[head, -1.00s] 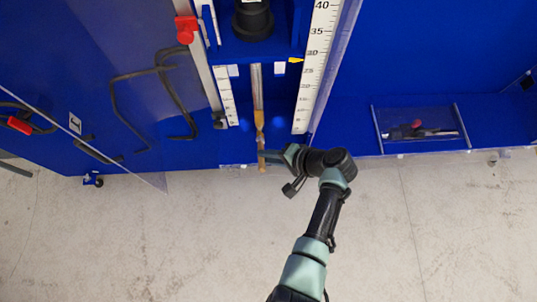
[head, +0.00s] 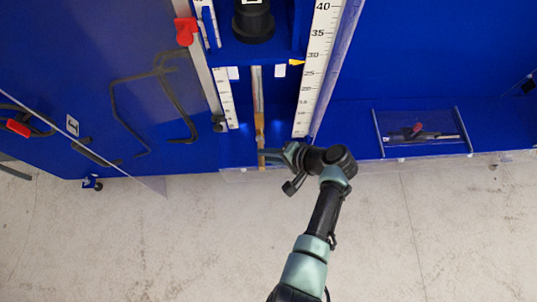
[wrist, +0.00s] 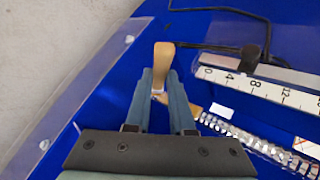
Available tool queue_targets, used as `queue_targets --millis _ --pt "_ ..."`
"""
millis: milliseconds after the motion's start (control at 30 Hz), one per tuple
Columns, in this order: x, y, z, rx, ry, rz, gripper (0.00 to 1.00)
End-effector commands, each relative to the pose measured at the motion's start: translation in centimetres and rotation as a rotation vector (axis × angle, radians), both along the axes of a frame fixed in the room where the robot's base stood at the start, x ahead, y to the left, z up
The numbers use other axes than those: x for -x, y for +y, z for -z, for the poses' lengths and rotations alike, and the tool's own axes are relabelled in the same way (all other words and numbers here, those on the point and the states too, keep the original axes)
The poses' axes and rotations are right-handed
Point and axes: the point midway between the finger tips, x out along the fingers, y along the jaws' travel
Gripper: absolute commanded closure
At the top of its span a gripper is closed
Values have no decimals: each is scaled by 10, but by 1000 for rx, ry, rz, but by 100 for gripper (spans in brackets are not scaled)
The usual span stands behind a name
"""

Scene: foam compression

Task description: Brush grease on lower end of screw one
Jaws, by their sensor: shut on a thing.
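Screw one appears to be the grey threaded rod (head: 257,88) between two rulers in the head view. It also shows in the wrist view (wrist: 248,139). My gripper (head: 264,153) is below the screw in the head view. In the wrist view its fingers (wrist: 160,85) are shut on a brush with a wooden handle (wrist: 163,58). A tan piece (wrist: 193,110) lies between the right finger and the screw's near end. I cannot tell whether it is the brush head or the screw's end, or whether they touch. No grease can be made out.
A left ruler (head: 227,98) and a right ruler (head: 314,70) flank the screw. A black cylinder (head: 253,22) is above it. A clear tray (head: 384,137) holding a small tool is at the right. Clear panels edge the blue unit. The grey floor (head: 150,240) is open.

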Motion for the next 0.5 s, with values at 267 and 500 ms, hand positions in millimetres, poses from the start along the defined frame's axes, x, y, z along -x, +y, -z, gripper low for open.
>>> queue_targets --millis 267,500 --pt "0 0 -25 0 -1 1 100" --pt "0 0 -41 0 -1 1 100"
